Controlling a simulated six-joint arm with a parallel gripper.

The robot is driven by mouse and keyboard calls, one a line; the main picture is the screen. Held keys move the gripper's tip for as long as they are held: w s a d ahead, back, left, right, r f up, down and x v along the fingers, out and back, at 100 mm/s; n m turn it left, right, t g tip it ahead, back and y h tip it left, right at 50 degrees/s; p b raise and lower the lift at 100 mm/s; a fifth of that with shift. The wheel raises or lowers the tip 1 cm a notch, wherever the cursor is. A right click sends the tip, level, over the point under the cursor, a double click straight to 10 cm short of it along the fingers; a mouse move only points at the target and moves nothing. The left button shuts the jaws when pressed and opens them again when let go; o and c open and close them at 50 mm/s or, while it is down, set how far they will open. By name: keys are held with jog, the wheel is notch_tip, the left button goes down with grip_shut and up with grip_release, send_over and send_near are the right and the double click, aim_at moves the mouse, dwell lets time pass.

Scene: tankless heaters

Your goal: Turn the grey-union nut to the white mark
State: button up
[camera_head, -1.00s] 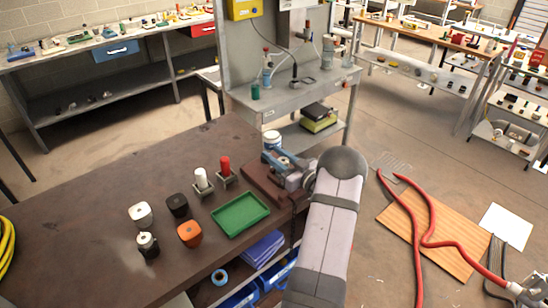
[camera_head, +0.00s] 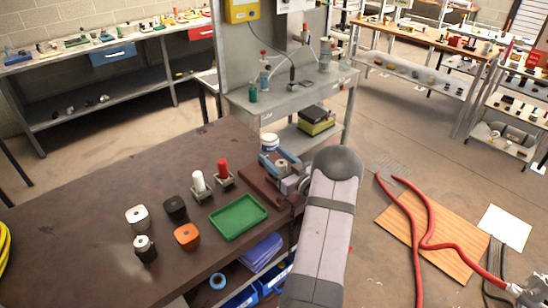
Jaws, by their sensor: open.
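My gripper (camera_head: 278,162) is at the right end of the dark table, low over a brown board (camera_head: 258,188). Its blue jaws are open, pointing away from the camera. A small grey fitting (camera_head: 284,170) shows at the jaws, perhaps the grey union. I cannot tell whether the jaws touch it. Its nut and the white mark cannot be made out, being small and partly hidden by my wrist and arm.
A white-lidded jar (camera_head: 269,141) stands just behind the gripper. A green tray (camera_head: 238,217), a red post (camera_head: 223,173), a white post (camera_head: 199,182) and several small knob-like pieces stand to the left. The table's left part (camera_head: 80,215) is mostly clear.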

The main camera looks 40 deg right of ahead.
aim_at(285, 166)
jog(key=shift+s+a+b, duration=0.15)
jog(key=shift+s+b, duration=0.5)
jog(key=shift+s, duration=1.15)
jog(key=shift+s+a+b, duration=0.1)
jog(key=shift+s+b, duration=0.5)
jog(key=shift+s, duration=1.15)
jog(key=shift+r, duration=0.1)
jog(key=w+a+r+g+h+p, duration=0.2)
jog(key=w+a+r+g+p, duration=0.15)
jog(key=w+r, duration=0.2)
jog(key=a+f+g+b, duration=0.1)
jog(key=a+f+g, duration=0.4)
jog(key=a, duration=0.5)
jog(key=s+a+f+g, duration=0.1)
jog(key=s+a, duration=0.2)
jog(key=a, duration=0.1)
jog(key=s+a+f+g+y+b, duration=0.1)
jog(key=s+a+f+g, duration=0.1)
jog(key=s+a, duration=0.2)
jog(key=s+a+f+g, duration=0.2)
jog(key=s+a, duration=0.2)
jog(key=a, duration=0.1)
jog(key=s+a+f+g+y+b, duration=0.1)
jog(key=s+a+g, duration=0.3)
jog(key=s+a, duration=0.5)
jog(key=s+f+y, duration=0.1)
jog(key=s, duration=0.3)
jog(key=shift+s+a+f+n, duration=0.15)
jog(key=shift+s+a+n, duration=0.25)
jog(key=shift+g, duration=0.25)
